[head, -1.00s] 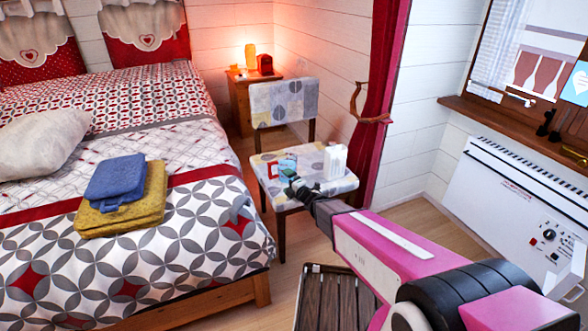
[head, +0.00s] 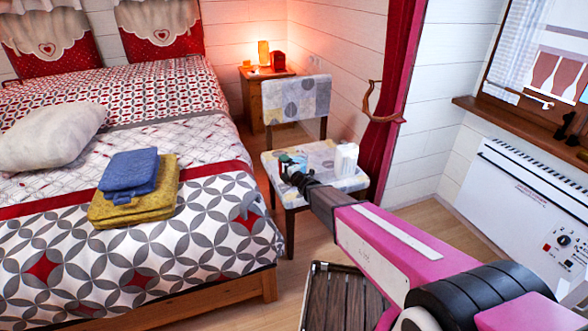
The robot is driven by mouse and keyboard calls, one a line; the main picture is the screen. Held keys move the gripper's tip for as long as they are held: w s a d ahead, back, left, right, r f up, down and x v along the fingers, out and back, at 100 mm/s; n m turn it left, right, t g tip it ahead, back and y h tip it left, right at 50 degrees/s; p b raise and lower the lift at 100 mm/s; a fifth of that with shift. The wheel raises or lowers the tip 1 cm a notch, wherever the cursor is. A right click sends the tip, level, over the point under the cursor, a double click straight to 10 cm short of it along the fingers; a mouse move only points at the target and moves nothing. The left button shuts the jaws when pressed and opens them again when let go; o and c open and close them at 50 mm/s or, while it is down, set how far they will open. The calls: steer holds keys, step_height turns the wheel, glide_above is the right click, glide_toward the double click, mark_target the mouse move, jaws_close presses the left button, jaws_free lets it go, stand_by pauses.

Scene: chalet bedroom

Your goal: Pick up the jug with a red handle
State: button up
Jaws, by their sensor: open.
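A patterned chair (head: 335,186) stands beside the bed. My gripper (head: 287,167) is over the front left part of its seat, small and dark, and counts as open. A small pale teal thing (head: 299,160) shows right at the gripper, partly hidden by it; it may be the jug, but I cannot make out a red handle now. I cannot tell whether the fingers are around it or only beside it. A white container (head: 346,159) stands upright on the seat to the right, apart from the gripper.
The bed (head: 150,238) with folded blue and yellow cloths (head: 131,188) is at the left. A nightstand (head: 255,97) with a lit lamp stands behind the chair. A red curtain (head: 398,95) and a white heater (head: 520,195) are at the right. A slatted dark thing (head: 340,295) lies in front.

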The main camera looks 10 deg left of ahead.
steer(key=shift+a, duration=0.1)
steer(key=c, duration=1.1)
steer(key=shift+r, duration=0.1)
